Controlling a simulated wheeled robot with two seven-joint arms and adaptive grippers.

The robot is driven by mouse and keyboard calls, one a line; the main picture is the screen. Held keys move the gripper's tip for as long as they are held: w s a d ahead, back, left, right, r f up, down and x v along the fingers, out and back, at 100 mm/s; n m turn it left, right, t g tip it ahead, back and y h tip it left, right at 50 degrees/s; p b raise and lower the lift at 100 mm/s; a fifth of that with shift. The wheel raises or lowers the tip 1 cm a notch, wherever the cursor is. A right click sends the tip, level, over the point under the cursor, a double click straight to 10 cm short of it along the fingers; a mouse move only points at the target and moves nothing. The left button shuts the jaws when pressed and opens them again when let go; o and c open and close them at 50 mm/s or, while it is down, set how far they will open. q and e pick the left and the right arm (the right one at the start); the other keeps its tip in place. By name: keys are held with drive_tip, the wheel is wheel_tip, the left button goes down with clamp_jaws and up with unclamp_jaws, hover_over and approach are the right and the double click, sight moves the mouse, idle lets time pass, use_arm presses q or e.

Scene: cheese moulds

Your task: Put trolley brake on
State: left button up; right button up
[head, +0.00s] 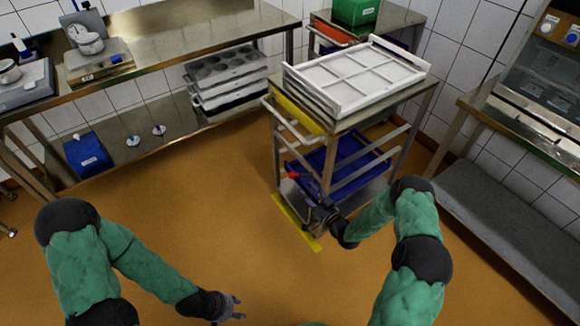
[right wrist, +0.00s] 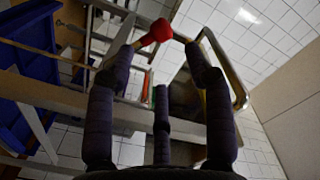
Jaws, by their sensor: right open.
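The trolley (head: 334,123) is a steel frame with stacked white trays on top and a blue tray on a lower level. A red knob (head: 294,175) shows at its left side, low on the frame; I take it for the brake handle. My right gripper (head: 312,192) is close to the knob. In the right wrist view the red knob (right wrist: 157,31) lies just beyond and between the spread fingertips of my open right gripper (right wrist: 160,62); whether they touch is unclear. My left gripper (head: 236,308) looks open and empty above the floor, low in the picture.
Yellow floor tape (head: 298,222) runs beside the trolley. A steel bench (head: 150,55) with scales stands at the left and back, with mould trays (head: 228,72) and a blue box (head: 87,152) below. Another bench (head: 510,175) stands at the right. The floor in front is clear.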

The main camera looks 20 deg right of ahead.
sight(295, 177)
drive_tip(key=b+x, duration=0.3)
drive_tip(key=x, duration=0.7)
drive_tip(key=shift+d+r, duration=0.1)
drive_tip(key=shift+w+r, duration=0.1)
drive_tip(key=shift+w, duration=0.35)
clamp_jaws()
